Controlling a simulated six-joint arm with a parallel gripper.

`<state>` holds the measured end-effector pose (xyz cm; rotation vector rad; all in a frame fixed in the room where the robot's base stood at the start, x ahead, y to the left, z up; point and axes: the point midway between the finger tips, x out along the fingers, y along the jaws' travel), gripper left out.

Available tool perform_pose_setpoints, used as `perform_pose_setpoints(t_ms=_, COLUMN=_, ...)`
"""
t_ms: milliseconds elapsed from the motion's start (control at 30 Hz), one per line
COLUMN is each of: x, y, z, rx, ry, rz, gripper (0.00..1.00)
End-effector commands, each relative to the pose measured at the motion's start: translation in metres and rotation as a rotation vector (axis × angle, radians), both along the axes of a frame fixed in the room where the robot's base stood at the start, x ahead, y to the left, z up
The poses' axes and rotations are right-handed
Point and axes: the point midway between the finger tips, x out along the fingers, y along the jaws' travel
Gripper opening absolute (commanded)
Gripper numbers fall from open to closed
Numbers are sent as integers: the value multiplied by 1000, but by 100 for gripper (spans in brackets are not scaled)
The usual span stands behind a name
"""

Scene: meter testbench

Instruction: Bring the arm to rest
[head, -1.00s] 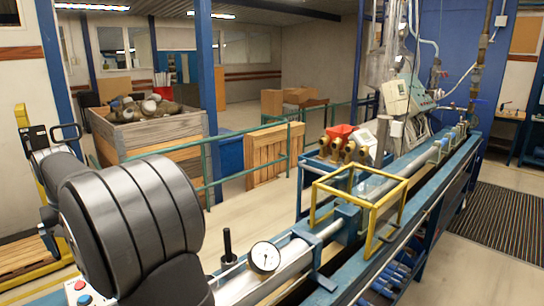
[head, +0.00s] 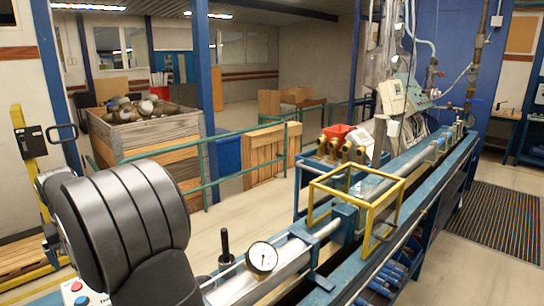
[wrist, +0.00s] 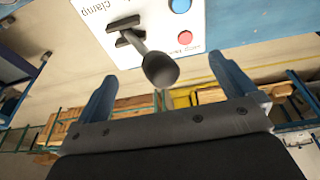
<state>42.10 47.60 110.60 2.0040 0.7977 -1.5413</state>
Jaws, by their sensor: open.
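My gripper (wrist: 163,70) shows in the wrist view with its two blue fingers apart. Nothing is held between them. A dark lever knob (wrist: 160,69) appears in the gap between the fingers in the picture; I cannot tell how far beyond them it is, and no contact is visible. The lever stands on a white control panel (wrist: 112,12) marked "clamp", with a blue button (wrist: 181,6) and a red button (wrist: 184,38). In the head view my black arm links fill the lower left, and my gripper is hidden. A corner of the panel (head: 72,300) shows below the arm there.
The blue test bench (head: 320,281) runs to the back right, carrying a pressure gauge (head: 262,257) and a yellow frame (head: 348,197). A black upright handle (head: 225,246) stands right of my arm. A wooden crate (head: 150,134) and green railing (head: 245,175) are behind.

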Motion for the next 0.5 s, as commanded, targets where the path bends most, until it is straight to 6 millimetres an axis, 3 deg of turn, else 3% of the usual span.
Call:
perform_pose_setpoints(t_ms=367, x=-9, y=-7, z=50, rx=4, ry=-3, rz=0, gripper=100)
perform_pose_setpoints(t_ms=500, x=-6, y=-4, z=24, rx=-4, ry=4, rz=0, gripper=100)
